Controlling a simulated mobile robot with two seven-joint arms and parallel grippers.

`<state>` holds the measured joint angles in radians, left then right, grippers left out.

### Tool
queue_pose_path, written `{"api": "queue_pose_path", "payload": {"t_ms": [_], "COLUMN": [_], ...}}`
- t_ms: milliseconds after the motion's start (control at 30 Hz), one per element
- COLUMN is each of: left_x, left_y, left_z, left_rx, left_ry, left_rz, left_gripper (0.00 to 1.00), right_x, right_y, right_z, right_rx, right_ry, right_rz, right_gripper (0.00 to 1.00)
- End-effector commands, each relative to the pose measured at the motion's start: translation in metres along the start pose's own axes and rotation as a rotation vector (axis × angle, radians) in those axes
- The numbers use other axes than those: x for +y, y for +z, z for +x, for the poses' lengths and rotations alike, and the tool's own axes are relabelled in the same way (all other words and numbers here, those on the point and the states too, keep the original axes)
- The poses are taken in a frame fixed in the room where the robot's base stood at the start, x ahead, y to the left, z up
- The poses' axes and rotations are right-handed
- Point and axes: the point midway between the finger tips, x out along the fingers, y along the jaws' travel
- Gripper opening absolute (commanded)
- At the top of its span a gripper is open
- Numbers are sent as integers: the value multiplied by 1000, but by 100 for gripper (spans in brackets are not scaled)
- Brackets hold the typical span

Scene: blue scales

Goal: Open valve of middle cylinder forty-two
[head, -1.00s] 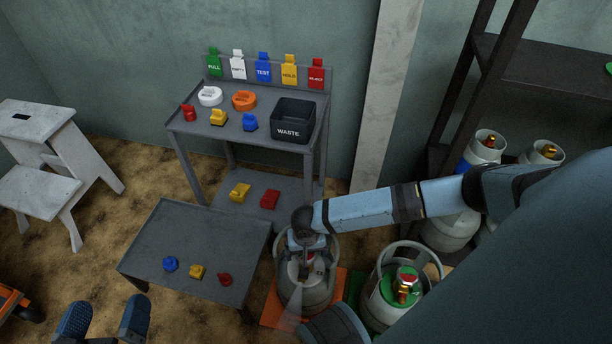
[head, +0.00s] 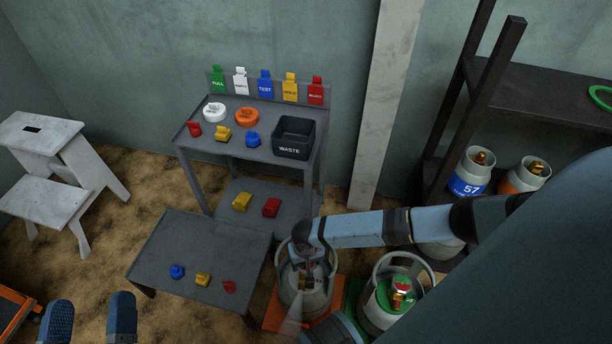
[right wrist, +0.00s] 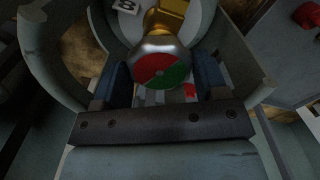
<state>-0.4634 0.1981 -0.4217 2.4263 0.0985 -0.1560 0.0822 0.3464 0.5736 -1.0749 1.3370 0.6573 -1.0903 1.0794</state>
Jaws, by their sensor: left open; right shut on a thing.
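A pale grey gas cylinder (head: 300,299) with a collar stands on an orange mat below my right arm. Its number cannot be read in the head view. My right gripper (head: 306,268) reaches down inside the collar. In the right wrist view, the gripper (right wrist: 162,82) is shut on the round valve knob (right wrist: 160,66), a silver knob with a red and green face. Brass valve parts (right wrist: 168,18) show behind it. My left gripper (head: 89,322) is open and empty at the bottom left, away from the cylinders.
A second cylinder (head: 378,313) with a green top stands close on the right. More cylinders, one marked 57 (head: 470,172), are by the dark rack (head: 545,85). A low grey table (head: 195,250) with small coloured pieces is on the left, and a workbench with a waste bin (head: 293,138) behind.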

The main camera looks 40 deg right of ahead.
Motion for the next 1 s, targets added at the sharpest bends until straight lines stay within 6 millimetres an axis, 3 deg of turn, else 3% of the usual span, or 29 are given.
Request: {"api": "queue_pose_path", "payload": {"t_ms": [33,267,600,1000], "left_x": [-2,-27,-57,-58], "left_y": [-3,43,98,98], "left_z": [0,-16,-66,-67], "left_rx": [-22,-282,-630,-647], "left_ry": [-14,-112,-223,-229], "left_rz": [6,42,72,83], "left_gripper": [92,92,92,92], "right_x": [0,0,0,0], "right_y": [1,2,1,1], "right_z": [-6,-6,-4,-1], "right_rx": [-2,-3,-3,-1], "right_ry": [0,0,1,0], "right_rz": [-11,-92,-312,-695], "right_gripper": [43,43,43,43]}}
